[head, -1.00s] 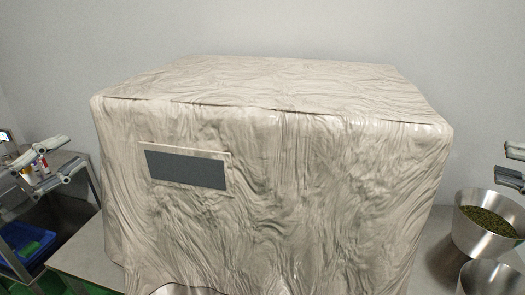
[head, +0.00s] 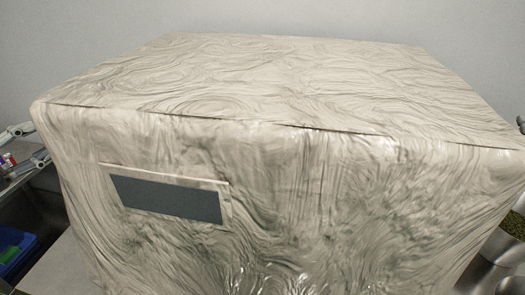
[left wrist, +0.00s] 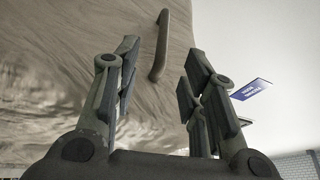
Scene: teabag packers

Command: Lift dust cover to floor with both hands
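The beige, wrinkled dust cover (head: 290,85) drapes over a large box-shaped thing and fills most of the head view. A dark grey panel (head: 168,198) in a light frame is on its front. In the left wrist view, the cover (left wrist: 60,45) has a curved strap-like handle (left wrist: 161,48) on its side. My left gripper (left wrist: 155,88) is open and empty there, the handle beyond its fingers and apart from them. In the head view, the left gripper (head: 27,147) is at the left edge, beside the cover. Only a sliver of my right gripper (head: 521,124) shows at the right edge.
A blue bin (head: 28,252) with something green in it sits in a dark sink-like recess at the lower left. A metal bowl (head: 488,272) is beside the cover at lower right. A blue sign (left wrist: 249,89) is on the pale wall.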

